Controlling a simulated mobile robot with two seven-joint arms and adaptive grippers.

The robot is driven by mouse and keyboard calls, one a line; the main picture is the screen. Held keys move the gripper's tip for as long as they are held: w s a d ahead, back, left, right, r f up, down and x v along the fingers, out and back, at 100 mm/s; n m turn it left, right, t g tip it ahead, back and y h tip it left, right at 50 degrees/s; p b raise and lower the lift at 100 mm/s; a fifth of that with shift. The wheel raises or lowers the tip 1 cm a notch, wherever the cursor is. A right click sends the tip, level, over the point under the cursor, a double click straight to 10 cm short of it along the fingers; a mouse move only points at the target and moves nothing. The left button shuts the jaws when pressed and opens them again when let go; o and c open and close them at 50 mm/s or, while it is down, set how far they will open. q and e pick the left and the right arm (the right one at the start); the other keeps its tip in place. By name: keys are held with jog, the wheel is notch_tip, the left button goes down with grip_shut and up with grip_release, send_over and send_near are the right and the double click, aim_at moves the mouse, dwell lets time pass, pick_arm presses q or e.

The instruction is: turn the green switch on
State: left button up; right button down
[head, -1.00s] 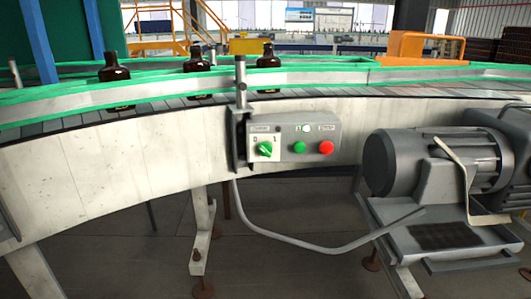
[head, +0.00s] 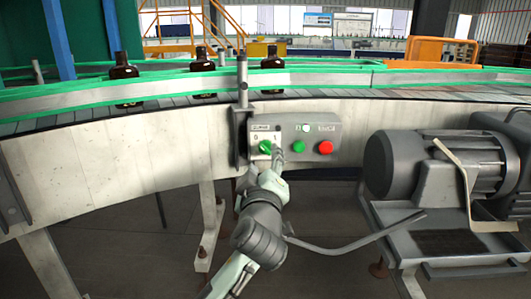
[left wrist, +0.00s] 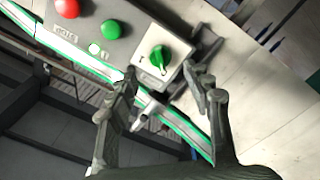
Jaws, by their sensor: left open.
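The green switch (head: 265,147) is a rotary knob on a pale plate at the left of a grey control box, between the marks 0 and 1. My left gripper (head: 277,160) is in front of the box, just below and right of the knob. In the left wrist view the green switch (left wrist: 159,58) lies ahead of the open, empty fingers of my left gripper (left wrist: 165,88). I cannot tell whether a finger touches it. The lower part of the plate is partly hidden by the gripper in the head view. My right gripper is not in view.
Beside the switch are a green button (head: 298,147) and a red button (head: 326,148). A grey motor (head: 400,165) stands to the right. Amber bottles (head: 124,70) stand on the conveyor behind green rails.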

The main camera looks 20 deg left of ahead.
aim_at(265, 151)
pick_arm(q)
jog(key=x, duration=0.4)
jog(key=shift+w, duration=0.15)
jog(key=shift+w+a+f+p, duration=0.1)
jog(key=shift+w+a+p, duration=0.15)
jog(key=shift+w, duration=0.3)
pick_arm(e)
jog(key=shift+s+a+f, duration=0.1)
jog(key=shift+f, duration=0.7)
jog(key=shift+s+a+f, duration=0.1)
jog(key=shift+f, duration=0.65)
pick_arm(q)
jog(key=shift+d, duration=0.1)
grip_shut()
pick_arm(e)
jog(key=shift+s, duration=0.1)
